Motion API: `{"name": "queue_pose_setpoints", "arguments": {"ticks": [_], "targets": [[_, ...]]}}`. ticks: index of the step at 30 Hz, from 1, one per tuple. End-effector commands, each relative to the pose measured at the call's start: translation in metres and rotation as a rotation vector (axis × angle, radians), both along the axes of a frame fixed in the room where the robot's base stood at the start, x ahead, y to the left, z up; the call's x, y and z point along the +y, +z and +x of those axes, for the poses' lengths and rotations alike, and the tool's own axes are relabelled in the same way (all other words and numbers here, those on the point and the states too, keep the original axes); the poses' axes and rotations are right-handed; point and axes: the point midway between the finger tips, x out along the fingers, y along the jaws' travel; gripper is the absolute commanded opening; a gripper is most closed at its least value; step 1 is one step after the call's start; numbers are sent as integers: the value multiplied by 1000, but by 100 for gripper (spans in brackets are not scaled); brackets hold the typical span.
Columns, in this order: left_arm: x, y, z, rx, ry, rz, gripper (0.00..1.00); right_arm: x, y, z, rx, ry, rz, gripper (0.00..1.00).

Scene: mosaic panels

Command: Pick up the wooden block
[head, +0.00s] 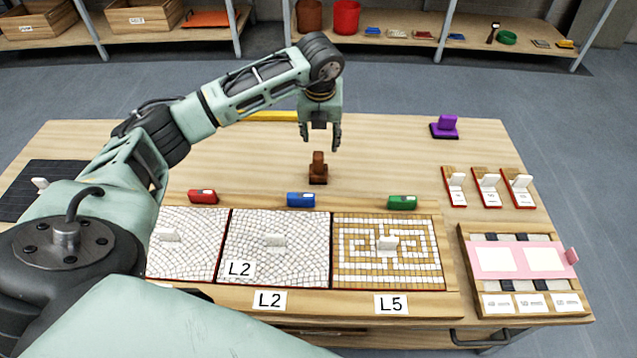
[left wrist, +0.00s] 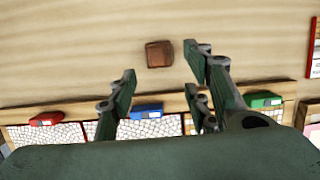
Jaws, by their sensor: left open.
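The wooden block (head: 318,169) is a small brown upright piece on a wider dark base, standing on the table behind the mosaic panels. In the left wrist view the wooden block (left wrist: 160,54) shows from above as a brown square, beyond and between the fingertips. My left gripper (head: 320,138) is open and empty, pointing down just above the wooden block, with a gap between them. Its fingers also show in the left wrist view (left wrist: 160,62). My right gripper is not in view.
Red (head: 202,196), blue (head: 301,200) and green (head: 402,202) pieces stand along the back edge of the mosaic panels (head: 277,222). A purple block (head: 445,126) stands at the back right, and a yellow bar (head: 272,116) lies at the back. The table between is clear.

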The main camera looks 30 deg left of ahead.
Motion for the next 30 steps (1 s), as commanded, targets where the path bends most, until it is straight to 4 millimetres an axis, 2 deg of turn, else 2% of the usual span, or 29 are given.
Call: {"name": "queue_pose_setpoints", "arguments": {"ticks": [1,3,9,16,20,30], "targets": [[0,-21,0,-1,0,1,45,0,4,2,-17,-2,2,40],[0,-32,0,-1,0,0,45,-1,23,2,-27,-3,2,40],[0,-50,0,-1,0,0,45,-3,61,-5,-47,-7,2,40],[2,-66,3,1,0,-1,45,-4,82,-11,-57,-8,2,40],[5,-80,7,1,1,0,45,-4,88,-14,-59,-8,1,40],[17,-122,18,1,0,-1,45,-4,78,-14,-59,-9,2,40]]}}
